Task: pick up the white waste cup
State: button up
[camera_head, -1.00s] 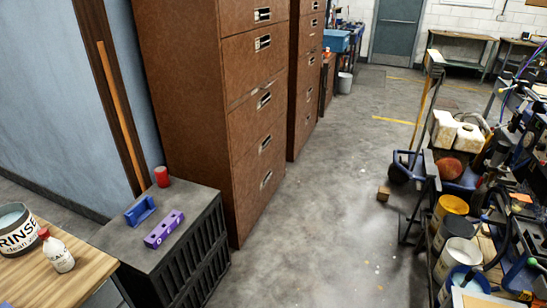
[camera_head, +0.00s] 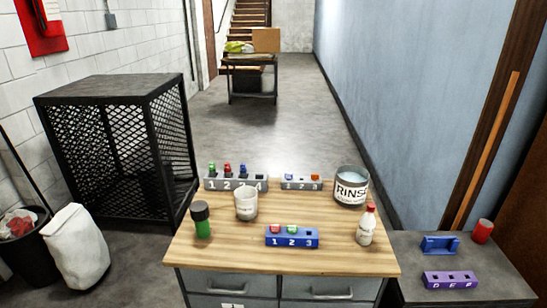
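A white cup (camera_head: 246,204) stands upright on the wooden top of a bench (camera_head: 205,252), left of its middle. Faint dark marks show low on its side, too small to read. A green bottle with a dark cap (camera_head: 202,220) stands to its left. A blue block numbered 1 2 3 (camera_head: 291,237) lies in front of it to the right. A long grey numbered rack (camera_head: 236,182) is just behind it. My gripper is not in view.
A RINSE tub (camera_head: 351,187), a red-capped white bottle (camera_head: 366,226) and a small grey rack (camera_head: 301,182) are on the bench's right half. A black mesh cage (camera_head: 120,145) stands left. A dark cabinet (camera_head: 463,262) adjoins at right.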

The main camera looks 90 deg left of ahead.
aim_at(245, 197)
jog(key=u, duration=5)
jog(key=i, duration=2.85)
jog(key=z, duration=1.85)
